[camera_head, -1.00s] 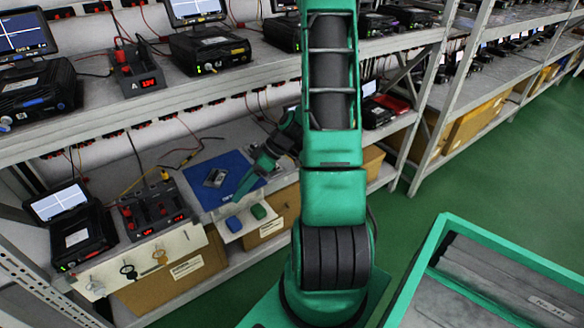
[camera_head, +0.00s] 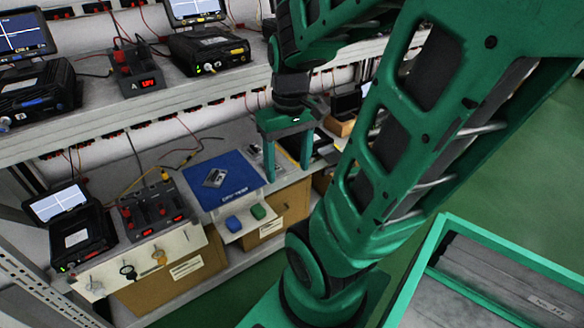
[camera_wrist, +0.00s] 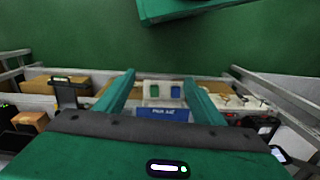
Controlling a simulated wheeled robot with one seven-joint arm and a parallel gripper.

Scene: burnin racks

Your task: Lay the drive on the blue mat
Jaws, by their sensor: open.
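The drive, a small grey flat piece (camera_head: 215,177), lies flat on the blue mat (camera_head: 240,182) on the lower shelf in the head view. It looks to be wholly within the mat's edges, left of its middle. My gripper (camera_head: 288,172) is open and empty, with its two fingers pointing down just right of the mat. It is apart from the drive. In the wrist view my gripper (camera_wrist: 160,80) shows both fingers spread with nothing between them. A lettered strip of the mat (camera_wrist: 162,113) shows there too, and the drive is hidden.
A blue piece (camera_head: 233,223) and a green piece (camera_head: 258,211) sit on a white card at the shelf's front. A dark unit with red displays (camera_head: 155,214) and a screened instrument (camera_head: 75,225) stand left. The upper shelf (camera_head: 130,112) overhangs. A teal-rimmed crate (camera_head: 500,250) stands right.

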